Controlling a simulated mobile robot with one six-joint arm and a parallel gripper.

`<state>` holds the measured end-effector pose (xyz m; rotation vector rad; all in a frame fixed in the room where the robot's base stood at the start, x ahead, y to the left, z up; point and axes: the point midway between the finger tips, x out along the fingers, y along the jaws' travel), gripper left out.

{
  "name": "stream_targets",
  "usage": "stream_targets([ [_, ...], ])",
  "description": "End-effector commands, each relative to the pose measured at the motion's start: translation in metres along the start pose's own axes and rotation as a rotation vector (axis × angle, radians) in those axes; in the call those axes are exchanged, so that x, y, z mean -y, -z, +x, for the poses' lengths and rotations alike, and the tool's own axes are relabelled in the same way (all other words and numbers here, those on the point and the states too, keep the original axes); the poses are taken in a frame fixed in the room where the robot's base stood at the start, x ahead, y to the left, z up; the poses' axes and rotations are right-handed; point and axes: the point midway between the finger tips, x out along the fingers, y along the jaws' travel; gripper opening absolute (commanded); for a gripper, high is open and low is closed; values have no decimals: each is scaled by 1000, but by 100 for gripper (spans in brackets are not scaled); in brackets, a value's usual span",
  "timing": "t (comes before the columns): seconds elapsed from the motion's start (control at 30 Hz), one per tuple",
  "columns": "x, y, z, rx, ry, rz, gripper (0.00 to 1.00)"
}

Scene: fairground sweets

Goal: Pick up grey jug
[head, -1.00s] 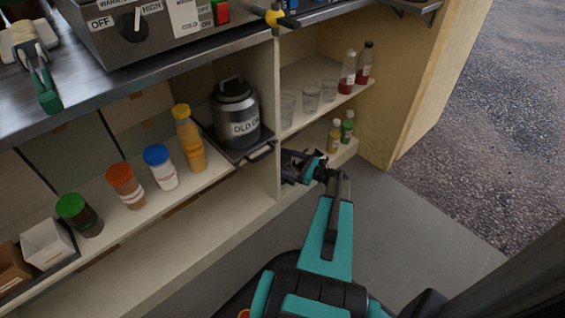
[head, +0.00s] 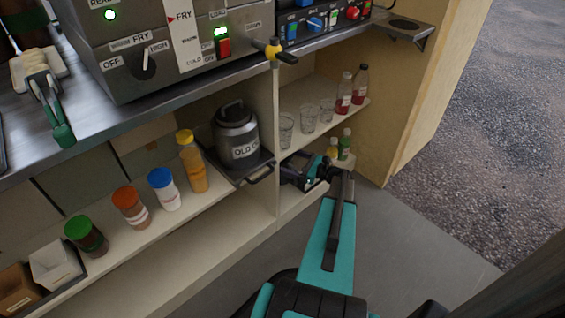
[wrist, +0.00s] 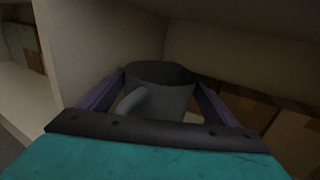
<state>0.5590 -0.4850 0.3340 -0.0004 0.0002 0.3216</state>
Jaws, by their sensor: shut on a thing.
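The grey jug (wrist: 165,85) stands between my gripper's purple fingers in the wrist view, with its round open rim up and its handle toward the camera. My gripper (wrist: 155,98) is shut on it. In the head view my gripper (head: 300,172) reaches into the lower right compartment of the shelf unit, just right of the upright divider. The jug cannot be made out clearly there, as the gripper and the shelf hide it. Whether its base touches the shelf cannot be seen.
The divider (head: 263,120) stands close left of my gripper. Small green and yellow bottles (head: 345,143) stand close right. Above are clear glasses (head: 307,118) and red bottles (head: 359,84) on a shelf. A metal canister (head: 236,131) stands left of the divider. Brown boxes (wrist: 245,105) lie behind the jug.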

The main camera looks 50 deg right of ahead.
Motion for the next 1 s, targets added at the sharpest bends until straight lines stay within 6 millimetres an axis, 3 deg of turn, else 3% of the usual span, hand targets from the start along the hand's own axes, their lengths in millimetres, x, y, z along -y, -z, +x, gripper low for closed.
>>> stream_targets([
  [1.0, 124, -1, -51, 1, 2, -1, 58],
])
